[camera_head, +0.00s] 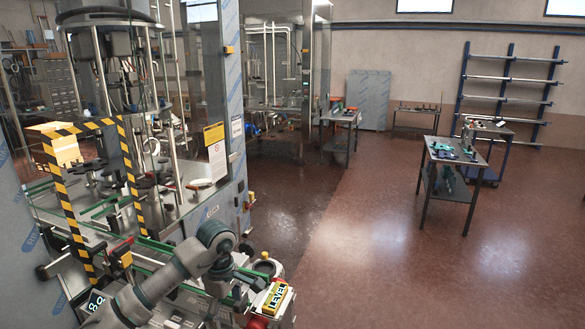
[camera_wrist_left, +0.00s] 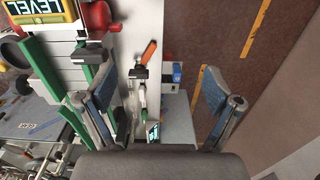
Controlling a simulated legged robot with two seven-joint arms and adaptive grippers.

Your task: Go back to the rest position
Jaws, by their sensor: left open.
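My left arm (camera_head: 165,280) comes in from the lower left of the head view and bends down at its wrist. My left gripper (camera_head: 238,292) is low over the machine's front edge, beside a yellow box marked LEVEL. In the left wrist view my left gripper (camera_wrist_left: 158,85) has its two fingers wide apart, with nothing held between them. An orange-handled part (camera_wrist_left: 147,55) shows in the gap, beyond the fingers. My right gripper is in neither view.
The filling machine (camera_head: 190,200) with striped guard posts and green rails fills the left side. The LEVEL box (camera_head: 277,298) sits near the gripper; it also shows in the wrist view (camera_wrist_left: 38,12). Open floor (camera_head: 340,260) lies to the right, with a small table (camera_head: 437,152) farther back.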

